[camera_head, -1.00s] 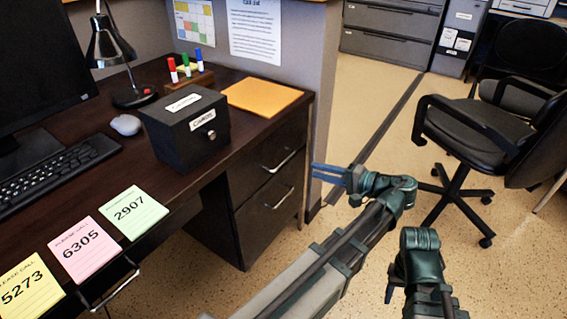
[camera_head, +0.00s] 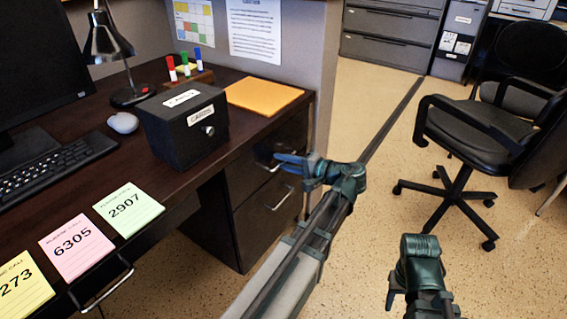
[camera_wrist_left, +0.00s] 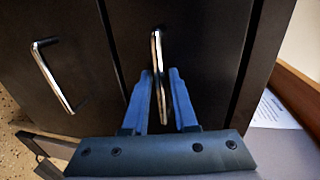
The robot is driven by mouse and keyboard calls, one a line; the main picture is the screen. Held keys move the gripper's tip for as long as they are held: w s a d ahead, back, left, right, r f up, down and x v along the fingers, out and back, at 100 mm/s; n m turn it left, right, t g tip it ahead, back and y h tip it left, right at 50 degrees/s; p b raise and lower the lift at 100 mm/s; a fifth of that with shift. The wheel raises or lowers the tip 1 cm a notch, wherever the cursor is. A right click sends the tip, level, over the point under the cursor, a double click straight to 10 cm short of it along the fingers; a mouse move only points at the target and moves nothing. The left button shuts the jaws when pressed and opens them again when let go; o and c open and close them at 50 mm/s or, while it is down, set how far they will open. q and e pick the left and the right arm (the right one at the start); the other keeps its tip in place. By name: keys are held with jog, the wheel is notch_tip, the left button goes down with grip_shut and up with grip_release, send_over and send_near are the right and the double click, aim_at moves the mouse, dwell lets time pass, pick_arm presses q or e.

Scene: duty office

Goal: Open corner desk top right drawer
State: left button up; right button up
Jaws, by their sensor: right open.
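The top right drawer (camera_head: 290,138) of the corner desk is closed, flush in the dark pedestal. Its silver handle is partly hidden by my left gripper (camera_head: 282,160); in the left wrist view the handle (camera_wrist_left: 157,50) runs between the two blue fingers. My left gripper (camera_wrist_left: 160,72) is open around the handle, with narrow gaps at the sides; contact cannot be told. The drawer below (camera_head: 262,225) is closed, and its handle shows in the left wrist view (camera_wrist_left: 50,75). My right gripper (camera_head: 396,290) hangs over the floor, away from the desk.
On the desk top (camera_head: 110,165) are a black card box (camera_head: 180,140), an orange folder (camera_head: 262,95), a mouse, a keyboard and sticky notes. A black office chair (camera_head: 470,130) stands at the right. The floor between desk and chair is clear.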

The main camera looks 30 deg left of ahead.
pick_arm(q)
grip_shut()
dwell(1.4)
